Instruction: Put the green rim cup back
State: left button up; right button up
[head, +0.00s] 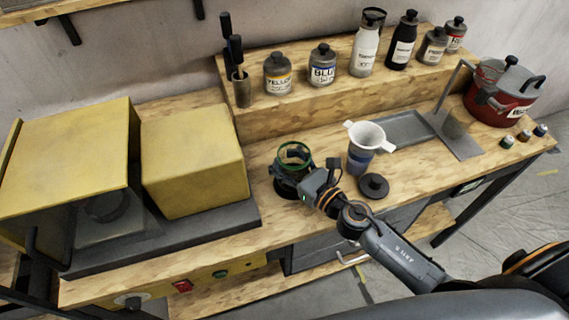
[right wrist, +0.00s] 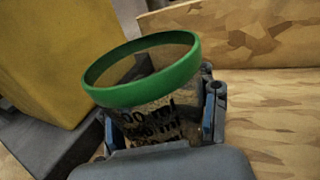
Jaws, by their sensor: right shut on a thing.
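The green rim cup (head: 294,155) is clear with a green ring at its top and stands upright near the middle of the bench in the head view. In the right wrist view the cup (right wrist: 150,72) fills the centre, with dark volume marks on its wall. My right gripper (head: 291,180) is shut on the cup, its fingers on both sides of the lower wall; they also show in the right wrist view (right wrist: 160,115). Whether the cup's base touches the bench is hidden by the gripper. My left gripper is not in view.
A yellow box (head: 190,160) stands left of the cup. A blue cup with a white funnel (head: 369,138) and a black lid (head: 373,186) are to its right. A raised shelf (head: 330,108) with several bottles runs behind. A red pot (head: 500,92) stands far right.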

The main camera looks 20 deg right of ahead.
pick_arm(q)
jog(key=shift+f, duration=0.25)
pick_arm(e)
jog(key=shift+f, duration=0.4)
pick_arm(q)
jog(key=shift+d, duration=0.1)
pick_arm(e)
jog(key=shift+f, duration=0.1)
jog(key=o, duration=1.5)
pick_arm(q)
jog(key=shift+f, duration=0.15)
pick_arm(e)
jog(key=b+v, duration=0.5)
jog(key=v, duration=0.5)
jog(key=shift+s+d+f, duration=0.1)
jog(key=shift+s+d, duration=0.05)
jog(key=shift+s, duration=0.25)
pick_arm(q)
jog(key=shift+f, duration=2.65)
pick_arm(e)
jog(key=shift+s+d+r, duration=0.25)
jog(key=shift+s, duration=0.3)
